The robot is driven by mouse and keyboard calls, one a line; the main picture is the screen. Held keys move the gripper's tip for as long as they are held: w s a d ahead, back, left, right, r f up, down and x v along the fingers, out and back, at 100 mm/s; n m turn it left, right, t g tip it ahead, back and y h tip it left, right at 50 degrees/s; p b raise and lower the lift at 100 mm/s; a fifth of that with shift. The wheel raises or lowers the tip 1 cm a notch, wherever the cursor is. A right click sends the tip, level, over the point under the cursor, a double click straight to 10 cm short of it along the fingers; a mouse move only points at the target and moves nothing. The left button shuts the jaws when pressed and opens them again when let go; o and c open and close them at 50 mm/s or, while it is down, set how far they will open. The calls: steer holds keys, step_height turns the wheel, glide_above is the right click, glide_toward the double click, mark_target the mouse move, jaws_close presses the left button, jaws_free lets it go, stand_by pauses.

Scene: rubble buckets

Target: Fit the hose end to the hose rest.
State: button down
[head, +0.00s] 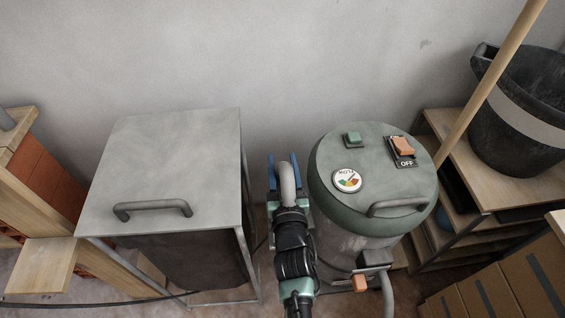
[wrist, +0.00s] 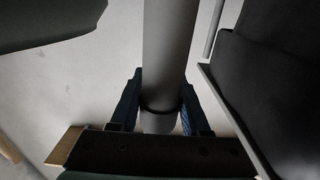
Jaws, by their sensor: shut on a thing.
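The hose end is a grey tube (head: 289,184), curved at its top, held between the blue fingers of my gripper (head: 288,172). In the wrist view the tube (wrist: 168,50) runs between both fingers of my gripper (wrist: 160,112), which is shut on it. A green and grey vacuum drum (head: 345,215) stands just right of my gripper, apart from it. A grey hose (head: 388,297) hangs from a dark fitting (head: 376,259) at its front. I cannot tell which part is the hose rest; my arm hides some of the space below my gripper.
A grey metal-topped bin (head: 165,165) with a handle stands left of my gripper. A black bucket (head: 520,120) sits on wooden shelving (head: 465,165) at the right, by a leaning wooden pole (head: 490,85). Cardboard boxes (head: 500,295) stand front right. The gap between bin and drum is narrow.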

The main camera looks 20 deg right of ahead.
steer(key=shift+f, duration=0.2)
steer(key=shift+c, duration=1.5)
jaws_free()
steer(key=shift+f, duration=0.1)
steer(key=p+v, duration=0.2)
steer(key=v, duration=1.1)
